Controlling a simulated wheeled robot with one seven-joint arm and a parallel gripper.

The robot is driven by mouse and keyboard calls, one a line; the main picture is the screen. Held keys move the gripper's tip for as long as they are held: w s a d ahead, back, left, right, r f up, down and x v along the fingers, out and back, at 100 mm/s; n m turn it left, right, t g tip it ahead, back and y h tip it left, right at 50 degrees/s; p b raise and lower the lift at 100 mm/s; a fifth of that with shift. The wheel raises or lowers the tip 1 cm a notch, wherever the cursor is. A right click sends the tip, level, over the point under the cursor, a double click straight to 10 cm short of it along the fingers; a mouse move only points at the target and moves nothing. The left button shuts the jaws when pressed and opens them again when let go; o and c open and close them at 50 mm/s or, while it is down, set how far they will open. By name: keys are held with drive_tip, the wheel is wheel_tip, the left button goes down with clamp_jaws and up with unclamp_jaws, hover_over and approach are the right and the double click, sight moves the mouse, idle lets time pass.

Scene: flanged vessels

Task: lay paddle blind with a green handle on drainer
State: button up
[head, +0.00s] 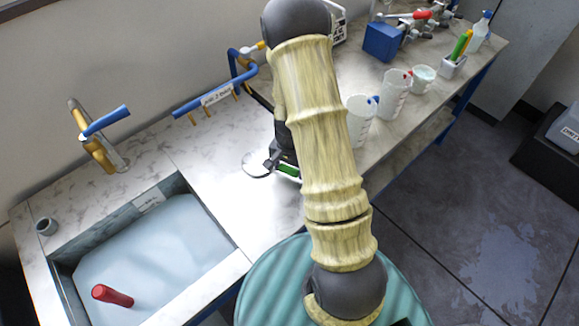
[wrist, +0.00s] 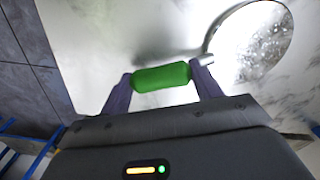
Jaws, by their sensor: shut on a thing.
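My gripper (head: 280,164) is shut on the green handle (head: 288,170) of a paddle blind. In the wrist view the green handle (wrist: 162,76) lies crosswise between the two fingers. The paddle's round shiny metal disc (wrist: 252,42) sticks out to the right there; in the head view the disc (head: 257,165) points left, over the pale marbled drainer (head: 205,147) beside the sink. A soft shadow shows on the surface near the handle. I cannot tell whether the disc touches the drainer. My arm hides part of the counter behind the gripper.
The sink (head: 165,250) on the left holds a red-handled thing (head: 112,296). A tap (head: 97,148) and a blue rack with hooks (head: 208,98) stand behind. White beakers (head: 394,93), a blue box (head: 383,42) and a bottle (head: 481,30) stand farther right. The drainer between sink and gripper is clear.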

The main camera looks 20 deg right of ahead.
drive_tip(key=o, duration=1.6)
wheel_tip(320, 180, up, 12)
drive_tip(key=b, duration=0.1)
drive_tip(key=shift+r, duration=0.1)
